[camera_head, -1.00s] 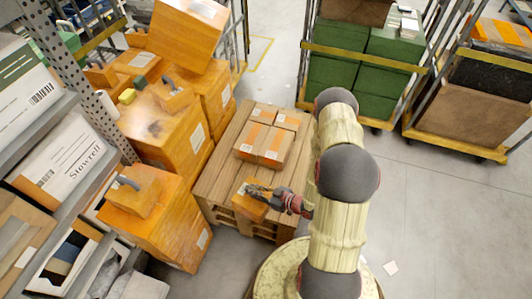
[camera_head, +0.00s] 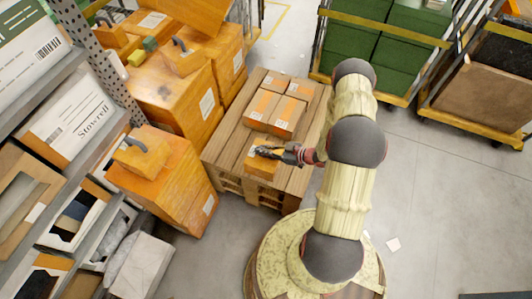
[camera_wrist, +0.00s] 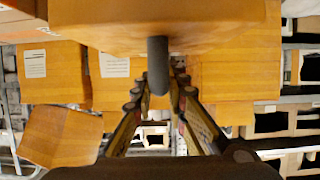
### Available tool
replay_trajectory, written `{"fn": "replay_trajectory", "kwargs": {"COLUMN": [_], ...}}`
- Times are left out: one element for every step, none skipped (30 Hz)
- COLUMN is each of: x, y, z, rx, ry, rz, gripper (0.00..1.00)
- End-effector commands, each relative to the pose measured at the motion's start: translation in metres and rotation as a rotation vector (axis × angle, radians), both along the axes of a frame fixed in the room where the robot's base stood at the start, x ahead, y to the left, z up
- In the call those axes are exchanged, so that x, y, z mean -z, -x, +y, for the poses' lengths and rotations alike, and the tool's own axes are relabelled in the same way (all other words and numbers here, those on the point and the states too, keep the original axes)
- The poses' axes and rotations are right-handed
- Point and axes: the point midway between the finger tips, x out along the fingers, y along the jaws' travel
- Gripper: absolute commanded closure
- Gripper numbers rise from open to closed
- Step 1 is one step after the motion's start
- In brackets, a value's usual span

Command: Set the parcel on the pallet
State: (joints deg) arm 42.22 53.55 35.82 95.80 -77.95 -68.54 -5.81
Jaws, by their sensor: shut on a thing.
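The parcel (camera_head: 261,167) is an orange-brown box with a handle, at the front of the wooden pallet (camera_head: 228,140). My gripper (camera_head: 266,152) comes in from the right and is shut on its handle. In the wrist view, the parcel (camera_wrist: 190,35) fills the top, and its dark upright handle (camera_wrist: 157,65) stands between the fingertips of my gripper (camera_wrist: 157,85). The parcel appears over the pallet's near part; I cannot tell whether it touches the boards. Its underside is hidden.
Several taped cartons (camera_head: 275,108) occupy the pallet's farther part. Stacked orange boxes (camera_head: 180,100) stand close left of it, with another box stack (camera_head: 175,190) nearer. Shelving (camera_head: 85,125) lines the left. Carts with green crates (camera_head: 400,45) stand behind. Bare floor (camera_head: 440,200) lies right.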

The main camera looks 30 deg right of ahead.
Motion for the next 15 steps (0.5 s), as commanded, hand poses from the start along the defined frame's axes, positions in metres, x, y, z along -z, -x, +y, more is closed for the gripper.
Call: {"fn": "replay_trajectory", "kwargs": {"x": [0.013, 0.017, 0.023, 0.026, 0.029, 0.033, 0.036, 0.037, 0.039, 0.041, 0.041, 0.042, 0.043, 0.044, 0.045], "y": [-0.004, -0.007, -0.011, -0.014, -0.016, -0.019, -0.020, -0.022, -0.023, -0.024, -0.025, -0.026, -0.026, -0.027, -0.028], "z": [-0.003, -0.005, -0.008, -0.010, -0.012, -0.014, -0.016, -0.017, -0.018, -0.019, -0.019, -0.020, -0.020, -0.021, -0.022], "rx": [-0.001, -0.001, 0.000, 0.000, 0.000, 0.000, 0.000, 0.000, -0.001, -0.001, -0.001, -0.001, -0.001, -0.001, -0.001], "ry": [-0.003, -0.003, -0.002, -0.002, -0.002, -0.002, -0.002, -0.002, -0.003, -0.003, -0.003, -0.003, -0.003, -0.003, -0.003], "rz": [0.001, 0.002, 0.001, 0.001, 0.001, 0.002, 0.001, 0.001, 0.001, 0.001, 0.001, 0.001, 0.001, 0.001, 0.001], "gripper": [1.00, 1.00, 1.00, 1.00, 1.00, 1.00, 1.00, 1.00, 1.00, 1.00, 1.00, 1.00, 1.00, 1.00, 1.00]}}
